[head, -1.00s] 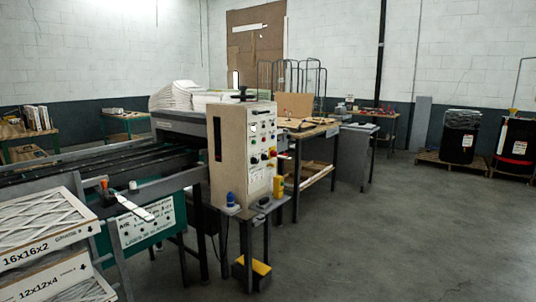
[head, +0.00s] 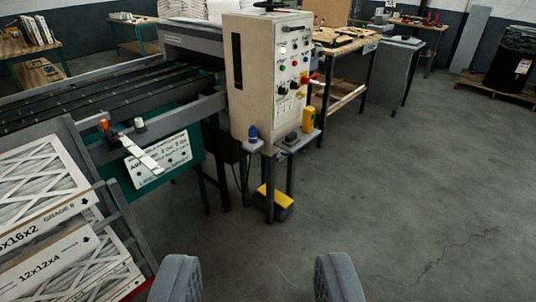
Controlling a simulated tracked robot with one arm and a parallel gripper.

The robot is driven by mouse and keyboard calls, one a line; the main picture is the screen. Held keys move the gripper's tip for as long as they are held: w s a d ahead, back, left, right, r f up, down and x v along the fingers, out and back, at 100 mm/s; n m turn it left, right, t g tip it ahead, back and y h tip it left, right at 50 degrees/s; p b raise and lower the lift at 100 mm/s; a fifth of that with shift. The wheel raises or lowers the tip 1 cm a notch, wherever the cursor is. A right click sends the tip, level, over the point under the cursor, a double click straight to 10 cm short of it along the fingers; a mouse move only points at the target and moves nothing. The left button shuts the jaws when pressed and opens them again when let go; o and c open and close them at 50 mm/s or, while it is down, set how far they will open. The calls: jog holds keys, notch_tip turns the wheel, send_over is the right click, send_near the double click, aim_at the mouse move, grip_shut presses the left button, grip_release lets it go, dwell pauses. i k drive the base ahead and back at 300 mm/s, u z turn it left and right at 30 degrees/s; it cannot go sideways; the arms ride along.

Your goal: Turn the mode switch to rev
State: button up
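The beige control box (head: 262,100) stands at the end of the conveyor machine. Its panel carries several coloured buttons and dark knobs, including a black rotary knob (head: 283,90) low on the panel and a red-and-yellow control (head: 307,78) at its right edge. The labels are too small to read, so I cannot tell which knob is the mode switch or where it points. My gripper (head: 258,278) shows at the bottom edge as two grey fingers, wide apart and empty. It is well short of the box, with floor showing between the fingers.
A small stand (head: 268,150) below the panel holds a blue item (head: 253,134) and a yellow item (head: 308,117). A yellow-topped pedal (head: 275,197) sits on the floor beneath. Boxed filters (head: 50,245) fill a rack at left. The floor (head: 420,200) at right is clear.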

aim_at(295, 85)
jog(key=i, duration=1.7)
jog(key=z, duration=0.45)
jog(key=i, duration=1.5)
jog(key=z, duration=0.3)
